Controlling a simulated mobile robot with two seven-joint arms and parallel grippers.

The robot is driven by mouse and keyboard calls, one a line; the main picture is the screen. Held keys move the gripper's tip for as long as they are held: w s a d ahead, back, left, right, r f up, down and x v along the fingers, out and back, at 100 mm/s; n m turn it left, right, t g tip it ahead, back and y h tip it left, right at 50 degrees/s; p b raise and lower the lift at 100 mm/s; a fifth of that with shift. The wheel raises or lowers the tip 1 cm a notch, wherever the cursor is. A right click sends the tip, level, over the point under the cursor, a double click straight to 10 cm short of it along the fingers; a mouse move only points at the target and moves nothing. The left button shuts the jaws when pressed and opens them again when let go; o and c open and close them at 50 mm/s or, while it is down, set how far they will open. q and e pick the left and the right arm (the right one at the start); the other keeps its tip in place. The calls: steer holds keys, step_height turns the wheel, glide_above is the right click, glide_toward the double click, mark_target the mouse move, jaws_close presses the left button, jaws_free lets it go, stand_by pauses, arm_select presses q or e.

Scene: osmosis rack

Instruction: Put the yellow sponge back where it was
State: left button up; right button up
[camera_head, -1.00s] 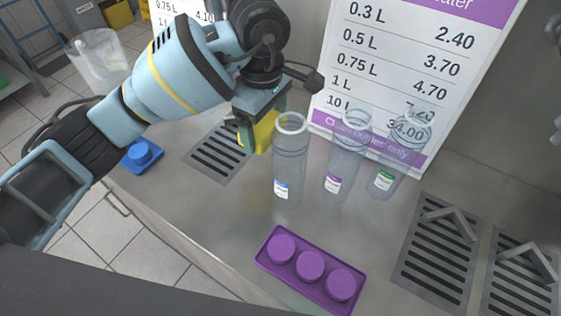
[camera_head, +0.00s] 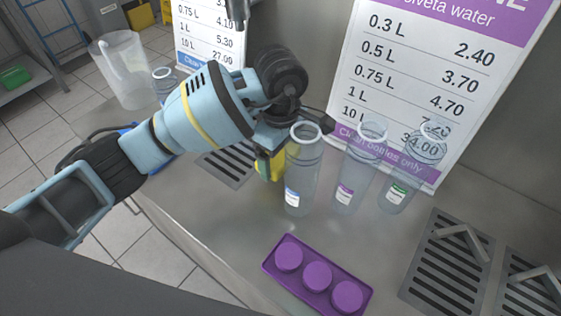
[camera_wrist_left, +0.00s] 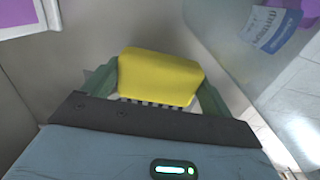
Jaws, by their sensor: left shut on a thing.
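The yellow sponge (camera_head: 264,166) is held in my left gripper (camera_head: 272,152), just left of the nearest clear bottle in the head view. In the left wrist view the sponge (camera_wrist_left: 160,77) sits between the two green fingers of my left gripper (camera_wrist_left: 157,85), which press on its sides. In the head view the bottle and the gripper hide part of the sponge. I cannot tell whether the sponge touches the counter. My right gripper is not in view.
Three clear bottles (camera_head: 302,170) stand in a row beside the gripper. A purple tray with three caps (camera_head: 318,277) lies in front. A drain grate (camera_head: 228,164) is behind the arm; more grates (camera_head: 445,262) are at right. A price board (camera_head: 430,70) stands behind. A clear jug (camera_head: 122,72) is at back left.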

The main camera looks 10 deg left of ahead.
mark_target(281, 164)
arm_select(q)
step_height(281, 164, down, 4)
steer(key=shift+r, duration=0.25)
steer(key=shift+f, duration=0.2)
steer(key=o, duration=0.8)
steer(key=shift+r, duration=0.1)
steer(key=shift+r, duration=0.5)
step_height(281, 164, up, 11)
steer(key=shift+r, duration=0.15)
